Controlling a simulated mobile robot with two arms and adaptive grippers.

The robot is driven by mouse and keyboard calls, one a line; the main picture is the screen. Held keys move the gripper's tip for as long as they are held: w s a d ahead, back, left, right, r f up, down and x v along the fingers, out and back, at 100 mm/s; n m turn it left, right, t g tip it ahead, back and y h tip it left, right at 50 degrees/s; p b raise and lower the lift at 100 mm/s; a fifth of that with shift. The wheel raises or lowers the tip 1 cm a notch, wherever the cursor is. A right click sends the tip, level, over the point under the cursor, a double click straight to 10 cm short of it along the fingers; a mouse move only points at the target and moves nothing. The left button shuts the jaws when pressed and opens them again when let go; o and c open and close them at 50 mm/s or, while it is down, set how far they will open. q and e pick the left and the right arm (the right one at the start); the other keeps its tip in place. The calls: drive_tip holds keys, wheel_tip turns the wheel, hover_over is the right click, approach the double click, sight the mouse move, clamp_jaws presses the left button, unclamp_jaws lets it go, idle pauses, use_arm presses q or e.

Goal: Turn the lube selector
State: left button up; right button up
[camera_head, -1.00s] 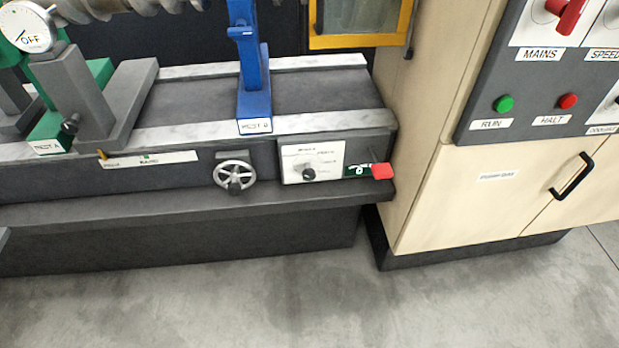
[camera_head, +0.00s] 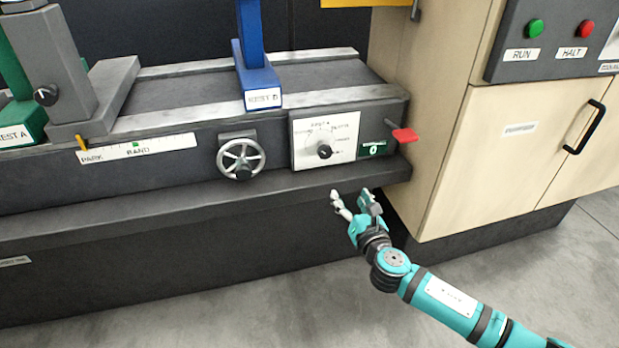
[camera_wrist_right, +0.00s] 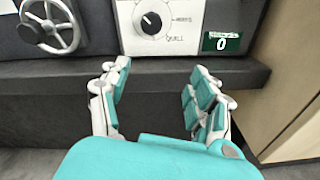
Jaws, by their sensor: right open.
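The selector is a black knob (camera_head: 324,151) on a white plate (camera_head: 343,128) with printed labels around it, on the front of the machine bed. In the right wrist view the knob (camera_wrist_right: 151,22) sits at the top, with a white pointer line and the plate's lower labels visible. My right gripper (camera_head: 351,195) is below the plate, in front of the dark ledge, apart from the knob. In the right wrist view its fingers (camera_wrist_right: 160,92) are spread with nothing between them. My left gripper is not in view.
A spoked handwheel (camera_head: 241,159) is left of the plate. A green counter (camera_head: 373,148) and red lever (camera_head: 405,135) are to its right. The dark ledge (camera_head: 200,212) juts out below. A wooden cabinet (camera_head: 490,150) stands on the right.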

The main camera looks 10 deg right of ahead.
drive_tip(key=a+r+n, duration=0.1)
drive_tip(key=r, duration=0.1)
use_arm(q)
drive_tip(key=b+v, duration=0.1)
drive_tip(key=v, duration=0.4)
use_arm(e)
approach(326, 156)
drive_tip(key=shift+t, duration=0.4)
drive_tip(key=w+b, duration=0.1)
drive_tip(key=w, duration=0.4)
drive_tip(key=w+b, duration=0.1)
drive_tip(key=w, duration=0.2)
drive_tip(key=shift+w+a+f+b, duration=0.1)
drive_tip(key=shift+w+f+b, duration=0.2)
drive_tip(key=shift+w+b, duration=0.05)
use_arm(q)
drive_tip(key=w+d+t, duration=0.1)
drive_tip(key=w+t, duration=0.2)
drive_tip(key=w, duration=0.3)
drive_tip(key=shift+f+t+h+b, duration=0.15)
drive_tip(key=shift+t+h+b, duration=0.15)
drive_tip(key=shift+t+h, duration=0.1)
use_arm(e)
drive_tip(key=w, duration=0.2)
drive_tip(key=shift+w+n, duration=0.3)
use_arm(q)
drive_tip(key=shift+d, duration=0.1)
use_arm(e)
drive_tip(key=shift+c, duration=0.5)
drive_tip(key=c, duration=1.1)
